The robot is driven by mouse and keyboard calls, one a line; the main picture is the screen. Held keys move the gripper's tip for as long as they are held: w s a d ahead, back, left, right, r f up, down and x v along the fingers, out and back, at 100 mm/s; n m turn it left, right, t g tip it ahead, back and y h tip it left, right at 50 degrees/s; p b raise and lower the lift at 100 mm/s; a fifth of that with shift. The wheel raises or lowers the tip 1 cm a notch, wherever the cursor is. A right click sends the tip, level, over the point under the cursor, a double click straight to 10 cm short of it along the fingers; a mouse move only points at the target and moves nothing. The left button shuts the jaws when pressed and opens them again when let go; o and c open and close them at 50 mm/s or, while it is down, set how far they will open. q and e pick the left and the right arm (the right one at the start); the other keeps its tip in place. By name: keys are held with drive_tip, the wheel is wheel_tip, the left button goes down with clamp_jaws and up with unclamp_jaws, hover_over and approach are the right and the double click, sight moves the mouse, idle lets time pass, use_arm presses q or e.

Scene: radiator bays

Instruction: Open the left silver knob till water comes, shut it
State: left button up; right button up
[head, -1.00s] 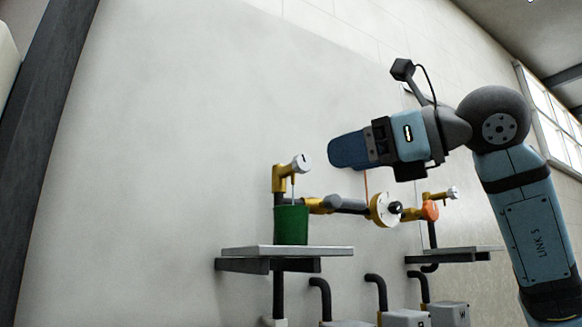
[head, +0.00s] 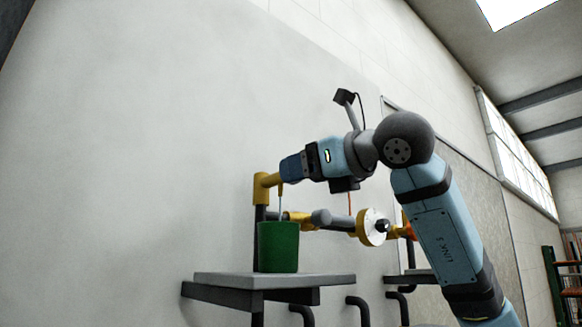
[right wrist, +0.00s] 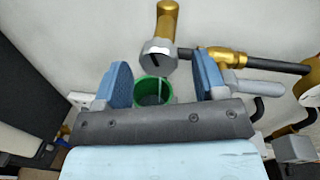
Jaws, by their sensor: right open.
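The left silver knob (right wrist: 157,56) with a dark slot mark sits on a brass tap (head: 264,184). In the head view my gripper hides the knob. My right gripper (head: 290,168) is open at the tap. In the right wrist view its blue fingers (right wrist: 163,68) stand on either side of the knob in the picture, with gaps; I cannot tell how deep the knob is between them. A thin pale line like a water stream (head: 281,206) drops from the spout into the green bucket (head: 278,248), also in the right wrist view (right wrist: 152,91). My left gripper is out of view.
The bucket stands on a grey wall shelf (head: 225,282). A grey lever handle (head: 322,217) and a round white flange (head: 371,227) are on the brass pipe right of the tap. The wall left of the tap is clear.

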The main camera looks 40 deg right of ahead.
sight(292, 184)
drive_tip(key=shift+w+a+r, duration=0.1)
drive_tip(key=shift+w+a, duration=0.1)
drive_tip(key=shift+w, duration=0.75)
drive_tip(key=shift+w+a+p, duration=0.1)
drive_tip(key=shift+w+p, duration=0.2)
drive_tip(key=shift+w, duration=0.35)
drive_tip(key=shift+s, duration=0.1)
drive_tip(key=c, duration=0.9)
